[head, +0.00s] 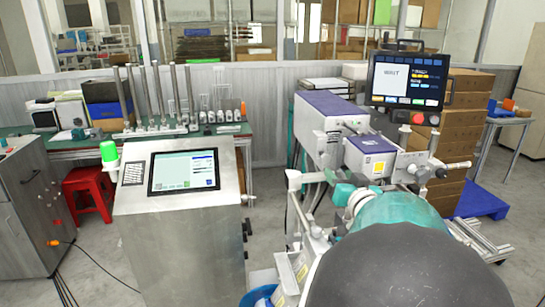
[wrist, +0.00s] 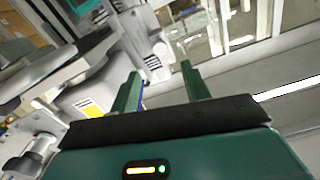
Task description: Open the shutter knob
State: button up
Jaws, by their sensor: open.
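My gripper (wrist: 160,72) shows in the wrist view as two green fingers spread apart with nothing between them. Beyond the fingertips are part of a white machine and the window partition. In the head view my teal and dark grey arm fills the lower right and covers part of the machine. The film machine there has a purple-topped box (head: 371,145) with a yellow label. A black knob (head: 441,172) sits on its right side. A dark round knob (wrist: 22,167) shows at the lower left of the wrist view. I cannot tell which is the shutter knob.
A monitor (head: 408,80) with a red button stands above the machine. A metal console (head: 180,255) with a screen and green lamp stands left of it. Behind are a workbench (head: 85,143), a red stool (head: 88,190) and stacked brown boxes (head: 465,120). Cables lie on the floor.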

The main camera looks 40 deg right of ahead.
aim_at(326, 159)
jog(key=x, duration=1.1)
jog(key=shift+r, duration=0.1)
grip_shut()
